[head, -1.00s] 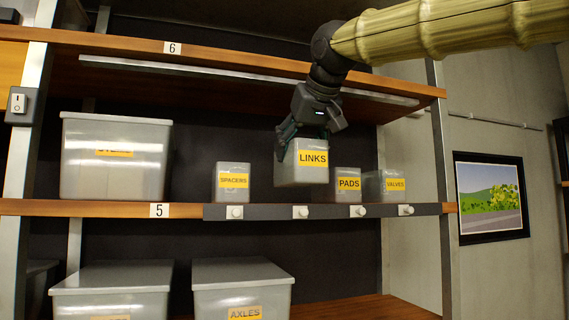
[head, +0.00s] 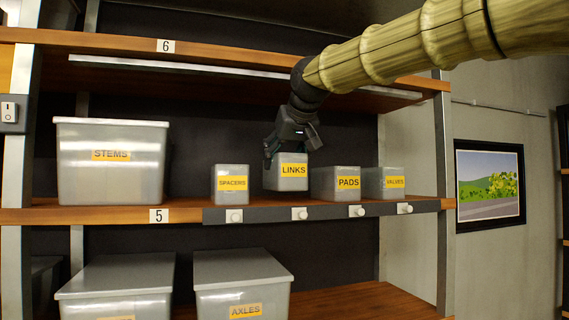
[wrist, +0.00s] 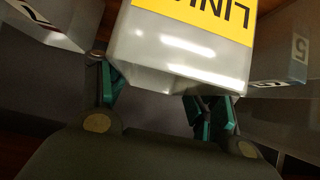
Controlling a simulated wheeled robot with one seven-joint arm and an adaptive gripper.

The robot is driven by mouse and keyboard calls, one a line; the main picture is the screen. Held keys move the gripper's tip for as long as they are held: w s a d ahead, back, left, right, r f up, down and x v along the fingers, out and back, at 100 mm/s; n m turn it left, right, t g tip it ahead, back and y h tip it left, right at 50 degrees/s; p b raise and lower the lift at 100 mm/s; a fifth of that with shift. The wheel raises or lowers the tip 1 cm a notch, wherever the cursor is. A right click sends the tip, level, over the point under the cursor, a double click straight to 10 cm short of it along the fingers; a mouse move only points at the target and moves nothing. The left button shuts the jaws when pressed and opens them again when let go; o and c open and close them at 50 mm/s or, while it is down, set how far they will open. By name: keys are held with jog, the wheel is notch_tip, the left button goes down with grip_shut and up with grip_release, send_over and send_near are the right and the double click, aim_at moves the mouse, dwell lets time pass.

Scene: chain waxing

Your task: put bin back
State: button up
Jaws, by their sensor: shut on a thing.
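The LINKS bin (head: 293,183), a small grey box with a yellow label, is in my gripper (head: 287,150). It hangs just above shelf 5, between the SPACERS bin and the PADS bin. In the wrist view the LINKS bin (wrist: 182,45) sits between my gripper's green fingers (wrist: 160,95), which are shut on it. The SPACERS bin (head: 231,190) stands to its left on the shelf. The PADS bin (head: 335,185) stands close on its right. Whether the LINKS bin's base touches the shelf is hard to tell.
Shelf 5 (head: 185,208) has a dark front strip with white knobs (head: 299,213). The VALVES bin (head: 385,183) is at the right, the large STEMS bin (head: 110,160) at the left. Shelf 6 (head: 230,60) is overhead. Lidded bins, one marked AXLES (head: 242,285), are below.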

jog(key=shift+w+d+f+p, duration=0.1)
jog(key=shift+f+p, duration=0.3)
jog(key=shift+f, duration=0.9)
jog(key=shift+f, duration=0.15)
jog(key=o, duration=1.1)
jog(key=shift+r, duration=0.25)
jog(key=b+v, duration=0.4)
jog(key=v, duration=0.8)
jog(key=shift+f+b, duration=0.1)
jog(key=shift+b, duration=0.25)
